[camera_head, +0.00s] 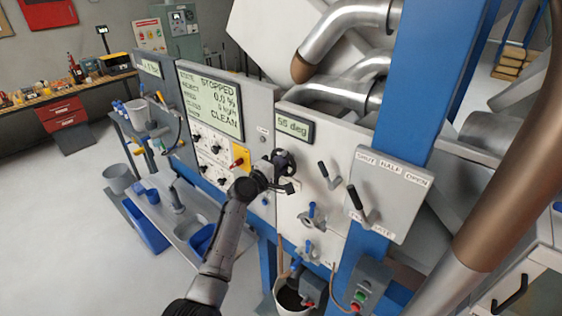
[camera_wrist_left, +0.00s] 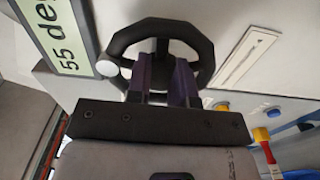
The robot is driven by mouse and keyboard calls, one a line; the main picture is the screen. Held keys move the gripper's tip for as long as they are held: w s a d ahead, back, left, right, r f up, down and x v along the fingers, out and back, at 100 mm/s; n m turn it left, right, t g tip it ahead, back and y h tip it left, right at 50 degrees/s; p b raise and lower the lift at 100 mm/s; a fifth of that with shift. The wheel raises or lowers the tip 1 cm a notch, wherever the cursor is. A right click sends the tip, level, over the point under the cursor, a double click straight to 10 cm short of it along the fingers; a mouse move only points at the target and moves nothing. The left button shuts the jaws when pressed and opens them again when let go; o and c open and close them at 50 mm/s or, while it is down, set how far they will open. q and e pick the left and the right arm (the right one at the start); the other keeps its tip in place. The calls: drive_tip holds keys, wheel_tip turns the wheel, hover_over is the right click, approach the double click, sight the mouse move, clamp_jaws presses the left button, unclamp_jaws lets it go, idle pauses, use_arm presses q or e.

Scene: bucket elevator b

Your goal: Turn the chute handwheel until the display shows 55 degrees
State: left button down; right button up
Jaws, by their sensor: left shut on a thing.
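The chute handwheel (camera_wrist_left: 176,28) is a black ring with a white knob on its rim. It sits on the pale panel just below the small display, and in the head view the handwheel (camera_head: 284,158) is partly covered by my gripper. The display (camera_head: 294,127) reads 55 deg; in the left wrist view the display (camera_wrist_left: 62,38) also reads 55. My left gripper (camera_head: 277,172) is at the wheel, and its two fingers (camera_wrist_left: 165,85) are shut on the rim's near side. My right gripper is not in view.
A large screen (camera_head: 210,100) left of the wheel reads STOPPED. Two black-handled levers (camera_head: 328,175) stand right of the wheel, one on the SHUT HALF OPEN plate (camera_head: 395,190). Blue-handled valves (camera_head: 313,213) sit below. A bucket (camera_head: 292,299) stands underneath.

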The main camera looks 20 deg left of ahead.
use_arm(q)
drive_tip(key=shift+r+n+p, duration=0.1)
drive_tip(key=shift+n+p, duration=0.2)
drive_tip(key=shift+n, duration=0.6)
drive_tip(key=c, duration=1.3)
unclamp_jaws()
drive_tip(key=b+v, duration=0.1)
drive_tip(key=v, duration=1.3)
drive_tip(key=shift+w, duration=0.1)
